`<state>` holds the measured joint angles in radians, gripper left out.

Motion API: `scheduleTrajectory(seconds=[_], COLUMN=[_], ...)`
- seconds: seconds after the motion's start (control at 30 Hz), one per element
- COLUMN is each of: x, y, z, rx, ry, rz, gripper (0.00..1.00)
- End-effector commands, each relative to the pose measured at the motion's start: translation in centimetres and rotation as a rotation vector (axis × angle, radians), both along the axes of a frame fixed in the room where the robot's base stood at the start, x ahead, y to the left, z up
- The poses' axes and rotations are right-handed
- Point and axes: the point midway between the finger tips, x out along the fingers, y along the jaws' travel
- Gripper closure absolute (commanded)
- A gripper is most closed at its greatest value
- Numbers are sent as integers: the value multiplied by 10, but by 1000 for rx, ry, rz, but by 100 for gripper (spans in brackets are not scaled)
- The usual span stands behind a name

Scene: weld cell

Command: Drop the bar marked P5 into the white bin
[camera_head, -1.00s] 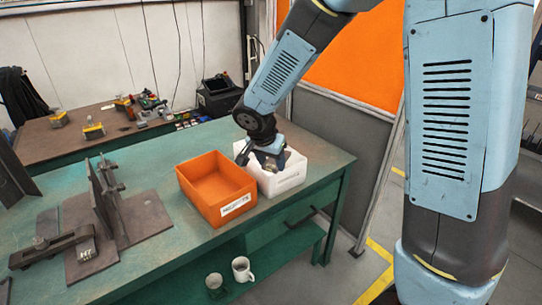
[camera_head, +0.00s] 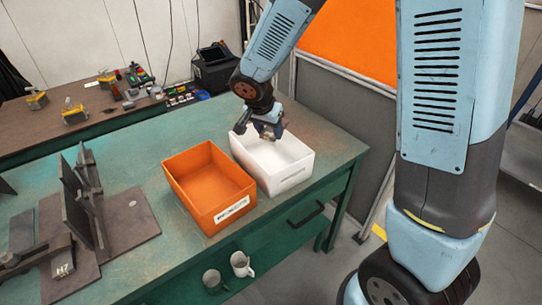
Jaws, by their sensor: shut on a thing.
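The white bin (camera_head: 292,180) stands on the green table, right of the orange bin. My gripper (camera_head: 268,132) points down over the back part of the white bin, near its far rim. It is shut on a small dark grey piece, mostly hidden by the fingers; I cannot read any mark on it. The visible floor of the white bin looks empty. No P5 mark can be read anywhere.
The orange bin (camera_head: 233,212) with a label stands close beside the white bin. Dark steel plates and a block marked H7 (camera_head: 63,269) are at the table's left. A grey panel stands behind the table.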

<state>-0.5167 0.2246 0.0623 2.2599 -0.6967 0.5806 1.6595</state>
Motion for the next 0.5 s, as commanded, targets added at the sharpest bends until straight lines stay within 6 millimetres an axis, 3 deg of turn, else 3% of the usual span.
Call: scheduleTrajectory(seconds=[0.3,0.5], x=[1,1], y=[-3,-3], z=[-31,-40], rx=[-1,1], ry=[0,0], rz=[-6,-5], gripper=[76,76])
